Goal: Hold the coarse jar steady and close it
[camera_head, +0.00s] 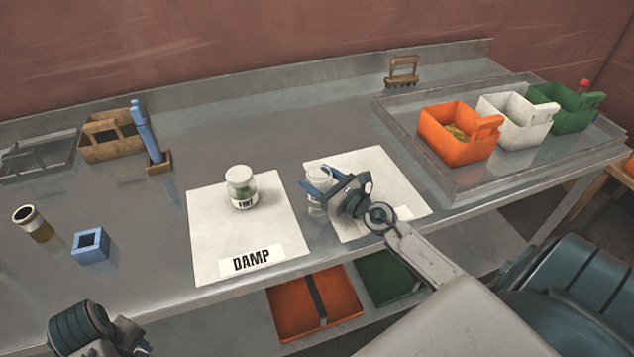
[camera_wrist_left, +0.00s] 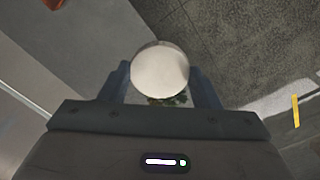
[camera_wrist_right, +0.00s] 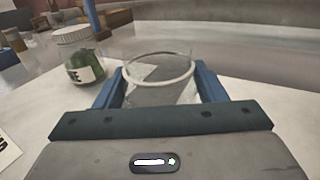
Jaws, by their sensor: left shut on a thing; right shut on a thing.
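A clear glass jar with an open top (camera_wrist_right: 158,88) stands upright on the right-hand white sheet and looks empty. It also shows in the head view (camera_head: 316,204), its label too small to read. My right gripper (camera_head: 319,183) is shut around this jar, a finger on each side. My left gripper (camera_wrist_left: 160,85) is shut on a round white lid (camera_wrist_left: 160,68), seen face-on in the left wrist view. Dark green bits show just below the lid's edge; whether a jar is under it I cannot tell. In the head view only part of my left arm shows, bottom left.
A white-lidded jar marked FINE (camera_head: 241,187) stands on the left sheet (camera_head: 215,235), labelled DAMP. Orange (camera_head: 447,146), white (camera_head: 510,137) and green bins (camera_head: 571,120) sit in a tray at right. A blue block (camera_head: 91,246) and brown jar (camera_head: 33,225) stand left.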

